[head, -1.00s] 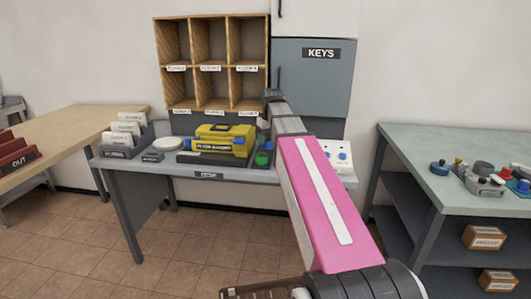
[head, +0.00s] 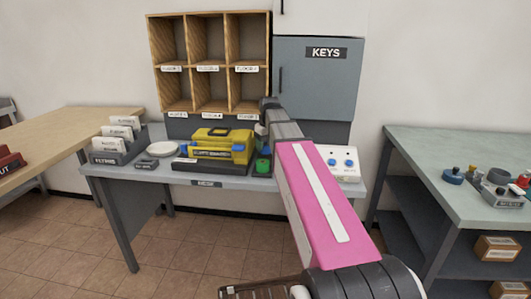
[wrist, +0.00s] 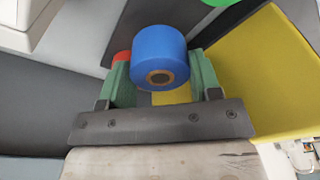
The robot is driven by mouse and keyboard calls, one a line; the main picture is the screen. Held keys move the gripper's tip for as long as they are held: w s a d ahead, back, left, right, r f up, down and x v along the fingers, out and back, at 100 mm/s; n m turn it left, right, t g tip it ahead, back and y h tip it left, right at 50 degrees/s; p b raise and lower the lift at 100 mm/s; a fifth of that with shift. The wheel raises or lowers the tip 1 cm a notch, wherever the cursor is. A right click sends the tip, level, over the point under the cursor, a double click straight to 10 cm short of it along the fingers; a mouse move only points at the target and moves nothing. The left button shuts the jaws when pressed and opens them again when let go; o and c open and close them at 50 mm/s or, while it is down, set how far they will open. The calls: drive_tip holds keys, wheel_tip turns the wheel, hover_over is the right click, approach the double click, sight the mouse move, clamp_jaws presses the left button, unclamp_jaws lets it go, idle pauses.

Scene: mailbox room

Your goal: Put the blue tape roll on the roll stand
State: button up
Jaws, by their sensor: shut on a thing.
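The blue tape roll (wrist: 160,55), with a brown core, sits between the two green fingers of my gripper (wrist: 163,80) in the wrist view. The fingers are shut on it. In the head view my pink and grey arm reaches over the grey desk (head: 233,184), and the gripper and roll cannot be made out there. I cannot pick out the roll stand for sure in either view. A green round thing (head: 262,166) stands on the desk beside the arm.
A yellow machine (head: 212,147) stands on the desk, left of the arm. Wooden pigeonholes (head: 208,60) and a grey key cabinet (head: 316,85) rise behind. A side table (head: 440,150) holds several small items.

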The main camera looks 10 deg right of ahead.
sight(266, 151)
drive_tip(key=shift+f, duration=1.9)
drive_tip(key=shift+f, duration=0.15)
drive_tip(key=o, duration=0.9)
drive_tip(key=r, duration=0.4)
drive_tip(key=s+r, duration=0.1)
drive_tip(key=r, duration=0.7)
drive_tip(key=shift+s+d+r, duration=0.15)
drive_tip(key=shift+s+d, duration=0.15)
drive_tip(key=shift+d, duration=0.1)
